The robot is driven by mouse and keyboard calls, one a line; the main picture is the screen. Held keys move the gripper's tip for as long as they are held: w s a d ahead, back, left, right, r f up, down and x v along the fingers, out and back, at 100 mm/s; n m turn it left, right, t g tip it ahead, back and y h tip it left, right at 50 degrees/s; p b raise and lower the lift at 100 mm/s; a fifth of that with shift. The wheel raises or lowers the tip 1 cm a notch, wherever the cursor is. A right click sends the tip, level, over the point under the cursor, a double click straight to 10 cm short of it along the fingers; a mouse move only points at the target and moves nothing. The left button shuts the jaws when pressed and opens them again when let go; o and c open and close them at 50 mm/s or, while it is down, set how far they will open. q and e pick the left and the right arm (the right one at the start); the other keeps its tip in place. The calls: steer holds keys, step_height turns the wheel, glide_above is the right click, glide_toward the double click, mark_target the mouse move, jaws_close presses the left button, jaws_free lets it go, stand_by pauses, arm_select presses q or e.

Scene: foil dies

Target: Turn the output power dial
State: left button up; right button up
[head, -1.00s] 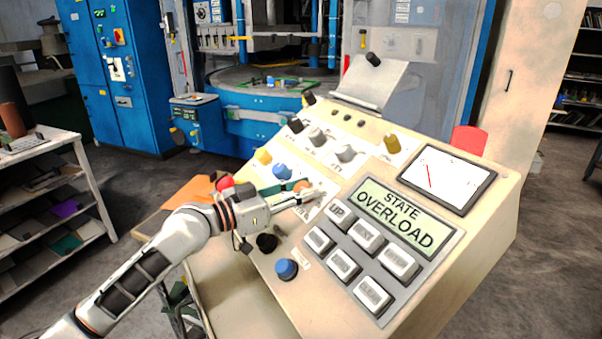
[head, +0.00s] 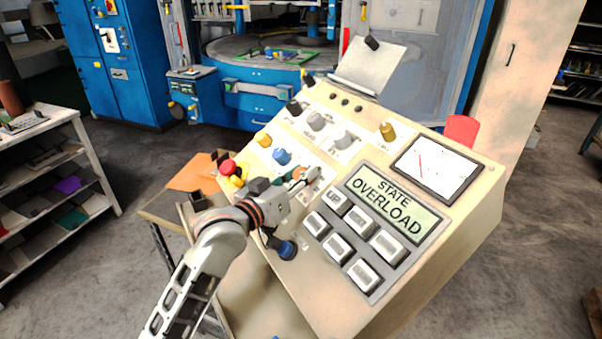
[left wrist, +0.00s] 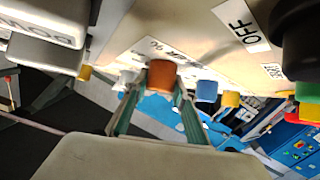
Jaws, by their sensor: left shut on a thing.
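A sloped beige control console (head: 440,250) fills the middle of the head view. My left gripper (head: 301,179) is over its face, with its fingers shut on an orange dial (head: 299,173). The left wrist view shows this orange dial (left wrist: 162,77) between the two green fingers. A label (left wrist: 155,50) beside it is only partly readable, so I cannot tell its full name. The fingers hide the dial's pointer mark. The console's screen (head: 390,200) reads "STATE OVERLOAD". My right gripper is not in view.
A blue knob (head: 282,156), a yellow knob (head: 264,140) and a red button (head: 228,167) sit near the gripper. Another blue knob (head: 287,250) is below it. Grey push buttons (head: 363,275) and a needle meter (head: 437,165) are to the right.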

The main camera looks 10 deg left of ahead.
arm_select(q)
steer(key=shift+y, duration=0.3)
steer(key=o, duration=1.1)
steer(key=shift+s+a, duration=0.15)
steer(key=shift+s, duration=0.15)
steer(key=v, duration=1.1)
steer(key=shift+s+a, duration=0.15)
